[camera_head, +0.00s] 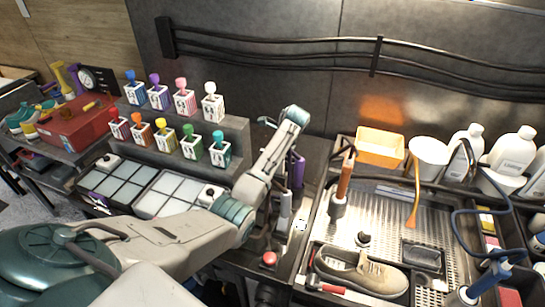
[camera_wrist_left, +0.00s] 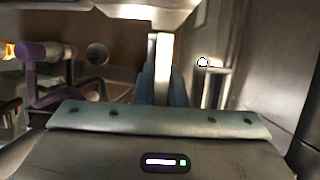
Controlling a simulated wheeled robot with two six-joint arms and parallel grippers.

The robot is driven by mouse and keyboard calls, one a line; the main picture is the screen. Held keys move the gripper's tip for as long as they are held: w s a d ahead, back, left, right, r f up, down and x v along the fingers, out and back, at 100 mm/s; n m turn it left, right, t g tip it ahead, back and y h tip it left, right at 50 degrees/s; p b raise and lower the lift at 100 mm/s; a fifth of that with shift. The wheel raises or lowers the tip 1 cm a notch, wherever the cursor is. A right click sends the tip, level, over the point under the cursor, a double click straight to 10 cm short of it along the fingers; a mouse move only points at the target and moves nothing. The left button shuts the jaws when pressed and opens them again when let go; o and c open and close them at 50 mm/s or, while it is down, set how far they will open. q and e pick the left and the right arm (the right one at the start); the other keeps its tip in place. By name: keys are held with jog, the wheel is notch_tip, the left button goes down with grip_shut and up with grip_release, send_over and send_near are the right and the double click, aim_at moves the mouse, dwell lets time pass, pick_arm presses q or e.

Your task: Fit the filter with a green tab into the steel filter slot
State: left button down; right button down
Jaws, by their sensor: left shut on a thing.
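My left arm reaches in from the left in the head view and bends up to its wrist (camera_head: 292,118) near the dark back wall. Its fingers are hidden there. In the left wrist view, my left gripper (camera_wrist_left: 161,88) has its blue fingers shut on a pale, thin, upright piece (camera_wrist_left: 160,48), seen edge-on. No green tab shows on it, so I cannot tell whether it is the filter. An upright metal frame (camera_wrist_left: 213,88) stands just right of the fingers, apart from the held piece. I cannot tell whether it is the steel slot. My right gripper is not in view.
A stepped grey stand (camera_head: 235,130) holds several white blocks with coloured knobs. A ribbed metal tray (camera_head: 385,215) with a brown sneaker (camera_head: 360,272) lies at right. An orange bin (camera_head: 380,146) and white bottles (camera_head: 512,150) stand behind. A purple fitting (camera_wrist_left: 40,52) is left of the gripper.

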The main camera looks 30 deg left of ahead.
pick_arm(q)
jog(key=shift+f, duration=1.15)
jog(key=c, duration=1.4)
grip_release()
jog(key=shift+r+b, duration=0.1)
jog(key=shift+b, duration=0.2)
jog(key=shift+w+d+r, duration=0.1)
jog(key=shift+d+r, duration=0.15)
jog(key=shift+r, duration=0.05)
jog(key=b+v, duration=0.3)
jog(key=v, duration=0.3)
jog(key=shift+d+r, duration=0.15)
jog(key=shift+r, duration=0.15)
jog(key=shift+p+v, duration=0.65)
jog(key=shift+v, duration=0.35)
jog(key=shift+d+r+p, duration=0.1)
jog(key=shift+r+p, duration=0.4)
jog(key=shift+r, duration=0.15)
jog(key=shift+f, duration=0.1)
